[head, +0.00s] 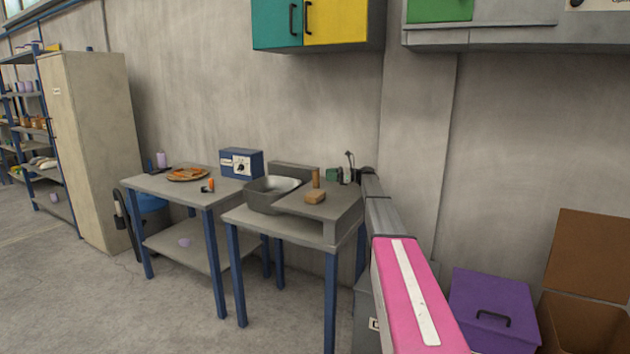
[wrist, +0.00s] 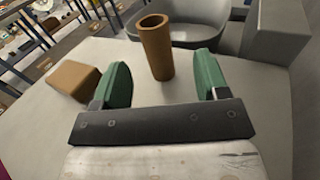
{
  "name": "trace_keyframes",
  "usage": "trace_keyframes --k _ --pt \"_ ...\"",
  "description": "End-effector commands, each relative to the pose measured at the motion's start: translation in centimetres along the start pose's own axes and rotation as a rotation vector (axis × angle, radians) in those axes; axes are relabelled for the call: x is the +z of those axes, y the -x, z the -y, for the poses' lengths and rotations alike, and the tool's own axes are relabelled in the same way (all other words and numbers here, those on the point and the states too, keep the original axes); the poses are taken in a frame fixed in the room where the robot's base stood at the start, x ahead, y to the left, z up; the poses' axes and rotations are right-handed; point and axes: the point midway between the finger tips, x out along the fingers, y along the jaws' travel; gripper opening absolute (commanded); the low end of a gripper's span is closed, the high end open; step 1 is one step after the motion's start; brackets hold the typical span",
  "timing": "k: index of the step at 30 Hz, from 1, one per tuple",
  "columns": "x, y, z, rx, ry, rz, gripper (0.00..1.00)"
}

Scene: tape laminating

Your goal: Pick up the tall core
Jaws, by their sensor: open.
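The tall core (wrist: 157,50) is a brown hollow tube standing upright on the grey sink table (wrist: 250,85). In the wrist view it is between and just beyond the two green fingertips of my gripper (wrist: 163,82), with a gap on each side. My gripper is open and empty. In the head view the tall core (head: 316,178) stands near the back of the table, behind a brown block, and my gripper (head: 343,173) shows small to its right.
The brown block (wrist: 73,80) lies close to my left finger; it also shows in the head view (head: 315,197). A grey sink basin (wrist: 190,22) is behind the core. A left table (head: 165,186) holds a plate (head: 187,174) and a blue box (head: 241,163).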

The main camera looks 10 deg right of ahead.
Motion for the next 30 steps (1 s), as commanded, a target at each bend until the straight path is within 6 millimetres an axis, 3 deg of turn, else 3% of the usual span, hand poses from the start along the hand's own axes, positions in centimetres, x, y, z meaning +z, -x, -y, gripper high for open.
trace_keyframes --k 3,13,21,29,30 --pt "0.0 -2.1 -0.1 0.001 0.0 0.0 0.68" --pt "0.0 -4.7 -0.2 0.0 0.0 0.0 0.68" --pt "0.1 -8.3 -0.5 0.001 0.0 0.0 0.68" --pt "0.1 -8.7 -0.5 -0.001 0.0 0.0 0.68" --pt "0.1 -8.7 -0.5 0.0 0.0 0.0 0.61"
